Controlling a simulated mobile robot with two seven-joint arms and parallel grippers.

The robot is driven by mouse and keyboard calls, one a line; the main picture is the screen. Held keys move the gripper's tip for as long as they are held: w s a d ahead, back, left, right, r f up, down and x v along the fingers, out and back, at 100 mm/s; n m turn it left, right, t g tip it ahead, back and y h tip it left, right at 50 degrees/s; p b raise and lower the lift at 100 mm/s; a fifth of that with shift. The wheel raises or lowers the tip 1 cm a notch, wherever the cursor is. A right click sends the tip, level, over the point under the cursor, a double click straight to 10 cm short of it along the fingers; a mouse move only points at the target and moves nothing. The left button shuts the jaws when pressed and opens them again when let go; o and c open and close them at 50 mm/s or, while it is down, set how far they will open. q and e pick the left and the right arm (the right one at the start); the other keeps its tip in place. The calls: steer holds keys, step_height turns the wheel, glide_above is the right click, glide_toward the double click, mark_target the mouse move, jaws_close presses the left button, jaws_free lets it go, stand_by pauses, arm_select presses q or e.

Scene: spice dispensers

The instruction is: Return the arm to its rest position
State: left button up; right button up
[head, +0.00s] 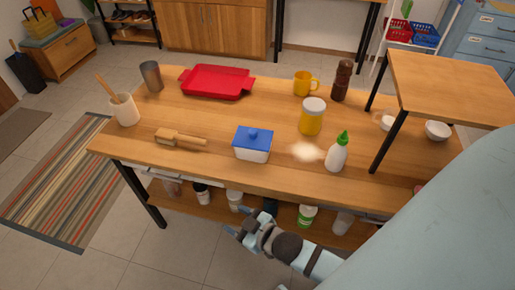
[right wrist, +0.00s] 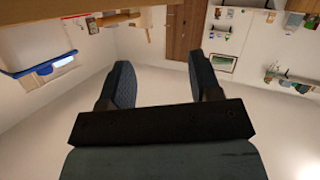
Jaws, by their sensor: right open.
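My right gripper (head: 240,222) is in front of the table, below the level of its front edge in the picture. It is empty, and its two fingers stand apart in the right wrist view (right wrist: 162,78). My right arm comes in from the lower right, and a large pale blue link of it covers the right corner of the head view. My left gripper is not in view.
The wooden table (head: 225,120) holds a blue-lidded box (head: 252,152), a green-capped bottle (head: 337,155), a yellow jar (head: 312,120), a pale powder patch (head: 305,152) and a red tray (head: 216,82). Jars stand on the lower shelf (head: 200,212) beside the gripper.

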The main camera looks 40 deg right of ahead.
steer(key=s+d+f+m+g+h, duration=0.1)
steer(key=s+f+m+g, duration=0.1)
steer(key=s+f, duration=0.3)
steer(key=shift+s+d+m+g, duration=0.25)
steer(key=shift+s+m+g, duration=0.2)
steer(key=shift+s, duration=0.45)
